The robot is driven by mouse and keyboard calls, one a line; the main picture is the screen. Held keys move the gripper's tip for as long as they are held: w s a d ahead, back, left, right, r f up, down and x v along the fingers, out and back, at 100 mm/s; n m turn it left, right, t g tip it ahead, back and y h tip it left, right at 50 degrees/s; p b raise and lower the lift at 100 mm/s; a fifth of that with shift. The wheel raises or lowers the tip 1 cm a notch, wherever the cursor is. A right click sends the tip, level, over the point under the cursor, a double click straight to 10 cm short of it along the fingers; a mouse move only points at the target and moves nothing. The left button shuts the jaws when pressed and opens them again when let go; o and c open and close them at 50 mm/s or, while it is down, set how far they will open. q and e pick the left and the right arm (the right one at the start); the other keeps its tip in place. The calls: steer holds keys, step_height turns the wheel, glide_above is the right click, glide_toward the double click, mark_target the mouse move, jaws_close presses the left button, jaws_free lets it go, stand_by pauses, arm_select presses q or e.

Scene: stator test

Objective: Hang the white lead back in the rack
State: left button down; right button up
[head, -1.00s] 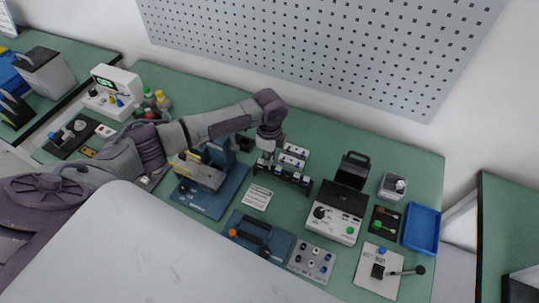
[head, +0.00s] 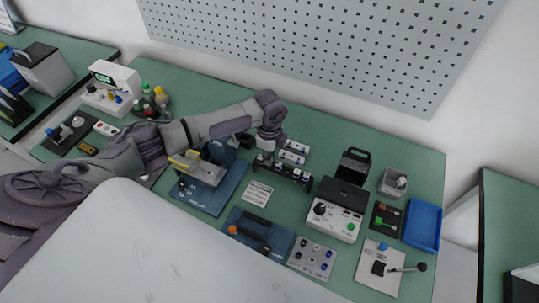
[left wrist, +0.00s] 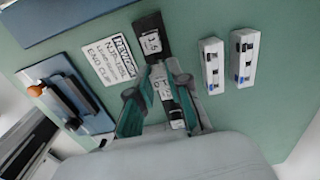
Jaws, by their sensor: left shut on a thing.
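The rack (head: 284,172) is a low dark bar with pale labels and several slots, standing mid-bench in the head view. In the left wrist view, the rack (left wrist: 151,38) runs as a black strip with white labels up between the fingers. My left gripper (head: 268,150) is over the rack's left end, pointing down. In the left wrist view, my left gripper (left wrist: 160,72) has its teal-lined fingers close together at the rack, shut on the white lead. The lead is mostly hidden by the fingers; I cannot tell whether it sits in a slot. My right gripper is not in view.
Two white terminal blocks (left wrist: 228,60) stand close beside the rack. A printed card (head: 257,195) lies in front of it. A blue-based fixture (head: 211,190) is to the left, a white meter (head: 335,217) to the right.

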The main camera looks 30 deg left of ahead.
arm_select(q)
steer(key=shift+f, duration=0.15)
steer(key=shift+f+b, duration=0.45)
steer(key=shift+f, duration=0.4)
steer(key=c, duration=1)
jaws_free()
steer(key=shift+r, duration=0.1)
step_height(320, 180, up, 12)
steer(key=shift+f, duration=0.1)
